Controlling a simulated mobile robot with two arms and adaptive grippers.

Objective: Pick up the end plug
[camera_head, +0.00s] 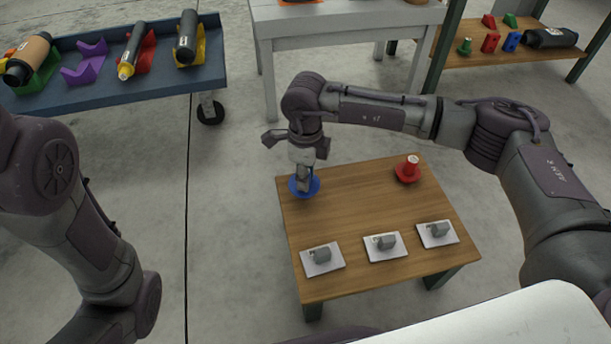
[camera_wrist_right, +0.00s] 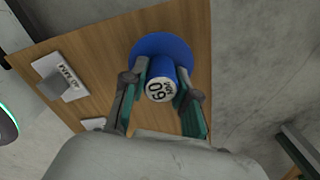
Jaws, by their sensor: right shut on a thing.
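The blue end plug (camera_head: 311,187) has a round flange and stands at the far left corner of the small wooden table. In the right wrist view the blue end plug (camera_wrist_right: 160,48) shows a white top marked 60 MM. My right gripper (camera_head: 303,187) reaches down over it from above. In the right wrist view my right gripper's fingers (camera_wrist_right: 160,88) lie on both sides of the plug's stem, shut on it. A red end plug (camera_head: 408,169) stands at the table's far right. My left arm shows at the left, but its gripper is out of view.
The wooden table (camera_head: 355,205) is bare in its middle. Three white cards with grey parts, left (camera_head: 322,258), middle (camera_head: 385,245) and right (camera_head: 438,233), lie along its near edge. A blue cart (camera_head: 150,95) with mufflers stands at the back left, and a grey bench (camera_head: 345,18) behind.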

